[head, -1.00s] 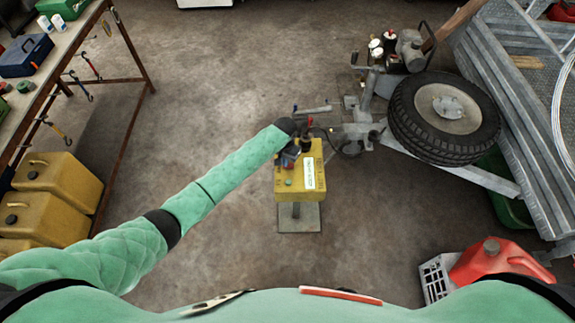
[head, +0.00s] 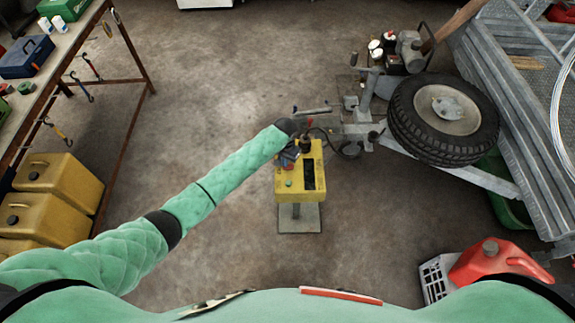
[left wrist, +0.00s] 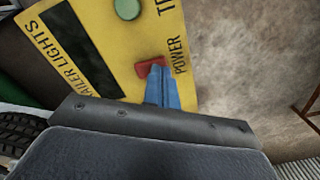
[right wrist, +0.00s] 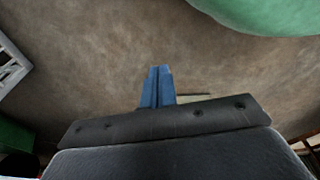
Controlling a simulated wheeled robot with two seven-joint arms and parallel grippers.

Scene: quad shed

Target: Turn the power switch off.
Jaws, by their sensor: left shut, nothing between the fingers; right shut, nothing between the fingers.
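The yellow control box (head: 314,195) stands on a post in the middle of the head view. Its display panel (head: 309,175) is dark, and it also shows dark in the left wrist view (left wrist: 80,50). The red power switch (left wrist: 145,67) sits beside the word POWER. My left gripper (head: 290,158) is shut and empty, and its blue fingertips are at the switch in the left wrist view (left wrist: 158,72), covering part of it. I cannot tell which way the switch is tipped. My right gripper (right wrist: 158,72) is shut and empty above bare floor.
A green button (left wrist: 127,9) is on the same panel. A trailer with a spare wheel (head: 447,115) stands to the right. A red fuel can (head: 490,262) is at the lower right. Yellow cans (head: 60,180) and a workbench are at the left. Floor around the post is clear.

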